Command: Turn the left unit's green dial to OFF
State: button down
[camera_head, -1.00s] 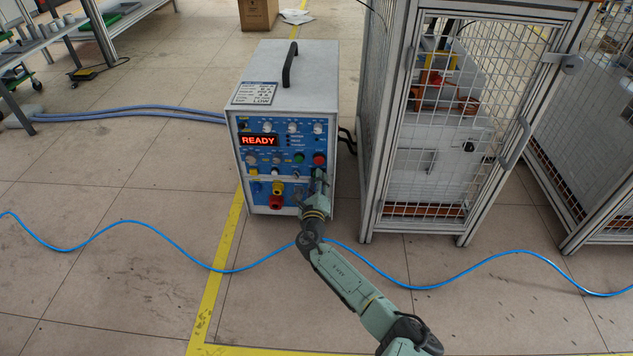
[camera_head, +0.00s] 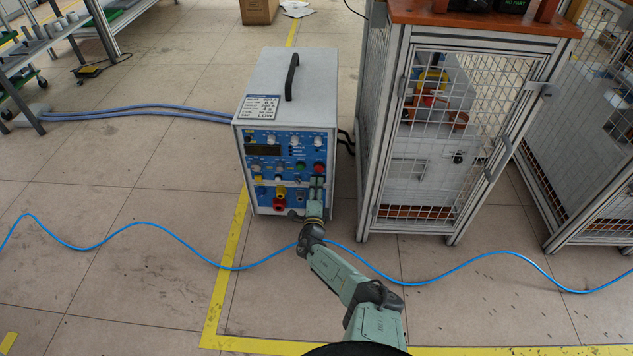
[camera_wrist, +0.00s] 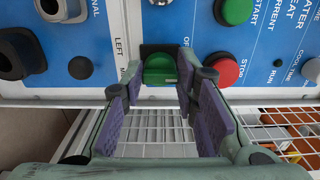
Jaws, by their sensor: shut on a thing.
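The left unit is a grey box (camera_head: 300,78) with a blue control panel (camera_wrist: 90,55); its display (camera_head: 264,151) is dark in the head view. My gripper (camera_wrist: 160,82) is shut on the dial, one finger on each side. Lettering beside the dial is partly cut off, with "OF" visible at upper right. In the head view my gripper (camera_head: 316,187) is at the panel's lower right and hides the dial.
A red stop button (camera_wrist: 225,70) and a green start button (camera_wrist: 235,10) sit close to the right of the dial. A caged cell (camera_head: 440,150) stands right of the unit.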

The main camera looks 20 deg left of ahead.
jog(key=n+p, duration=0.3)
jog(key=n, duration=0.5)
jog(key=shift+f+n, duration=0.1)
jog(key=shift+n, duration=0.3)
dwell(0.4)
jog(key=c, duration=1.2)
grip_release()
jog(key=shift+c, duration=0.2)
jog(key=shift+d, duration=0.1)
jog(key=shift+f, duration=0.1)
